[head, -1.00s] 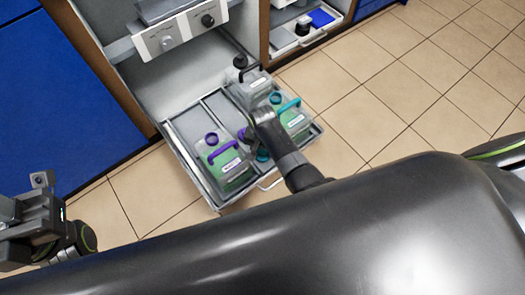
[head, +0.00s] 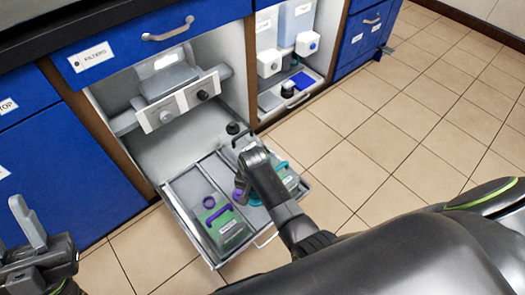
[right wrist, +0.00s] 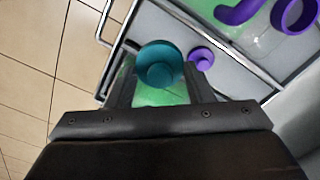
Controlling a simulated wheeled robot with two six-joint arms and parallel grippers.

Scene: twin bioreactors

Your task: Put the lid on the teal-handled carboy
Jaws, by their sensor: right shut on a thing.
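The teal-handled carboy (head: 291,181) stands in the pulled-out tray (head: 187,222), at its right side. In the head view my right arm hides most of it; a bit of teal handle shows. My right gripper (right wrist: 158,84) is shut on the round teal lid (right wrist: 158,65), which sits between its fingers. The lid also shows below the gripper in the head view (head: 255,201). Green shows beneath the lid in the wrist view; I cannot tell the gap. My left gripper (head: 35,232) is at the lower left, away from the tray; its jaw opening is unclear.
A purple-handled carboy (head: 226,229) stands in the tray's front left, with a loose purple lid (right wrist: 200,57) beside the teal one. A grey pump unit (head: 178,98) overhangs the back. Blue cabinets (head: 60,150) stand left. Tiled floor (head: 390,150) is clear at right.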

